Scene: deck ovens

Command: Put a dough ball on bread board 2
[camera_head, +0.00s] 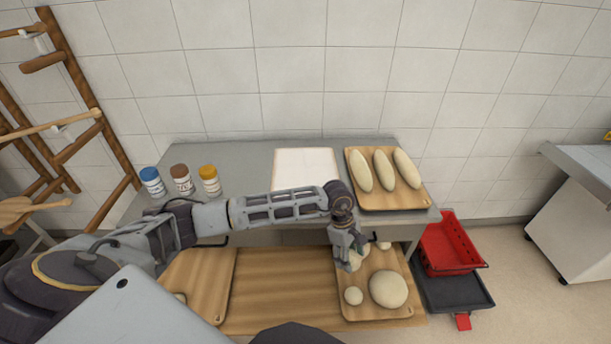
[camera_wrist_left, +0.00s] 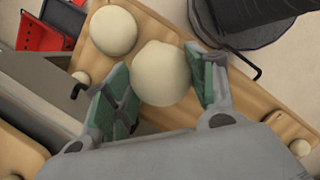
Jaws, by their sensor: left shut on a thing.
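My left gripper (camera_head: 347,252) is over the lower right wooden board (camera_head: 408,311). It is shut on a pale round dough ball (camera_wrist_left: 161,73), which sits between its green-padded fingers in the left wrist view. In the head view this ball is mostly hidden behind the gripper. A large dough ball (camera_head: 388,289) and a small one (camera_head: 353,296) lie on the same board. Another wooden board (camera_head: 211,280) lies at the lower left, partly hidden by my arm, with a small dough piece (camera_head: 180,297) on it. I cannot tell which board is number 2.
Three long loaves (camera_head: 383,170) lie on a board (camera_head: 394,203) on the grey upper shelf. Several capped jars (camera_head: 181,180) and a white sheet (camera_head: 305,168) are also there. The wooden surface (camera_head: 285,285) between the lower boards is bare. Red crate (camera_head: 447,246) stands at right.

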